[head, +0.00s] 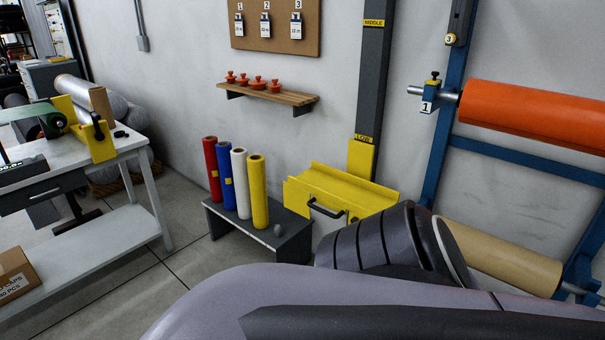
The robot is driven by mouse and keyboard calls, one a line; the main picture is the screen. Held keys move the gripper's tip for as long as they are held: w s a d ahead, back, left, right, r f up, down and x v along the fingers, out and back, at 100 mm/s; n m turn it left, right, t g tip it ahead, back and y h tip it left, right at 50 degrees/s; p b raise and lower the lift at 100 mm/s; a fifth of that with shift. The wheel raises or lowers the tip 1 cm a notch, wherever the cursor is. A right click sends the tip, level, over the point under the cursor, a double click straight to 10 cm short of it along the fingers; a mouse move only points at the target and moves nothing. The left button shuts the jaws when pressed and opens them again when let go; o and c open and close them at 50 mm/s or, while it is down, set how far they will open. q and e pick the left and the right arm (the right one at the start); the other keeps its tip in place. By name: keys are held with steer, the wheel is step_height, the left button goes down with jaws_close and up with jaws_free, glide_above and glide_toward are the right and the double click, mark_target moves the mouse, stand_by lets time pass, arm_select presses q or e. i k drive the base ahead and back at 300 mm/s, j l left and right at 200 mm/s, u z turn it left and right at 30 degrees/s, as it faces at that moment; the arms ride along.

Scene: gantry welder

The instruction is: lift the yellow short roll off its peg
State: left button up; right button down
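The yellow short roll (258,195) stands upright on a low dark grey bench (288,238), at the right end of a row of rolls. Its peg is hidden, so I cannot tell how it sits on it. The white roll (241,180) is close beside it on the left, then the blue roll (224,176) and the red roll (212,170). One of my arms fills the bottom right of the head view, in front of the bench's right side. Neither gripper shows.
A yellow trough-like carriage with a black handle (326,208) is right of the bench, under a dark post (371,80). A blue rack (436,165) holds an orange roll (530,112) and a tan roll (505,252). A worktable (75,170) is left. Floor between is clear.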

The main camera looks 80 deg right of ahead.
mark_target(256, 164)
steer(key=z, duration=2.25)
steer(key=i+j+z, duration=0.15)
steer(key=z, duration=0.85)
steer(key=i+j+z, duration=0.15)
steer(key=j+z, duration=0.15)
steer(key=j, duration=0.2)
steer(key=i+j+z, duration=0.1)
steer(key=j+z, duration=0.15)
steer(key=j, duration=0.2)
steer(key=j+z, duration=0.3)
steer(key=j, duration=0.25)
steer(key=j+z, duration=0.25)
steer(key=j, duration=1.35)
steer(key=i, duration=0.05)
